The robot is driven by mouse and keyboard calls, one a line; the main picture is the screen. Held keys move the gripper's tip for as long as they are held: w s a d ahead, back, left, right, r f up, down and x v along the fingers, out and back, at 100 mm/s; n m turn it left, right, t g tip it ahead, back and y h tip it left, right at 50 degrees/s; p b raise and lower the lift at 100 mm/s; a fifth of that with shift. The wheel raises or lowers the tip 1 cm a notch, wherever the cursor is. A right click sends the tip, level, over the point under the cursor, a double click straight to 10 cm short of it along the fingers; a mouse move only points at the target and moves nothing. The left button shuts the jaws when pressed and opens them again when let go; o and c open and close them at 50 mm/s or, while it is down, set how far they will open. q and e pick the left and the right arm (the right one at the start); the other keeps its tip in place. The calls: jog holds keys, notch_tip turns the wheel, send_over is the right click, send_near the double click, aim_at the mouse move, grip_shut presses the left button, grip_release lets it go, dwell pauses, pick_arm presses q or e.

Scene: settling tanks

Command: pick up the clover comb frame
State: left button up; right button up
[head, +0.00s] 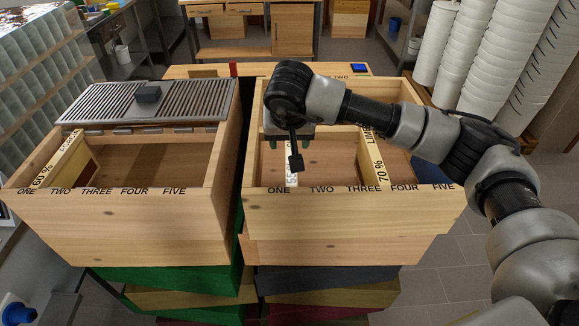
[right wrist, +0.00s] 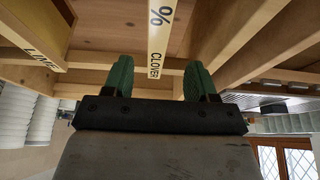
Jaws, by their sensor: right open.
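The clover comb frame (right wrist: 159,40) is a pale wooden top bar marked "% CLOVER" in the right wrist view. In the head view its near end (head: 291,178) shows low in the right-hand wooden box (head: 345,212), near slot ONE, with the rest hidden by my arm. My right gripper (head: 289,146) is over this frame, open and empty. In the right wrist view its two green fingers (right wrist: 159,78) stand apart, with the bar running between them in the picture. I cannot tell whether they touch it. My left gripper is not in view.
The lime frame marked 70 % (head: 378,160) is to the right in the same box. The left box (head: 110,220) holds a 60 % frame (head: 60,158) and carries a slatted metal grate (head: 200,100) with a dark block (head: 148,94) on it. White buckets (head: 475,50) stand stacked at right.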

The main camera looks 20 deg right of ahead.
aim_at(291, 153)
jog(key=shift+x, duration=0.85)
jog(key=p+x, duration=0.2)
jog(key=x, duration=0.2)
jog(key=shift+d+f+p, duration=0.1)
jog(key=shift+p, duration=0.25)
jog(key=shift+w+d+f, duration=0.1)
jog(key=shift+w+f, duration=0.1)
jog(key=shift+f, duration=0.35)
jog(key=shift+f+b, duration=0.25)
jog(key=shift+b, duration=0.2)
grip_shut()
jog(key=shift+r, duration=0.1)
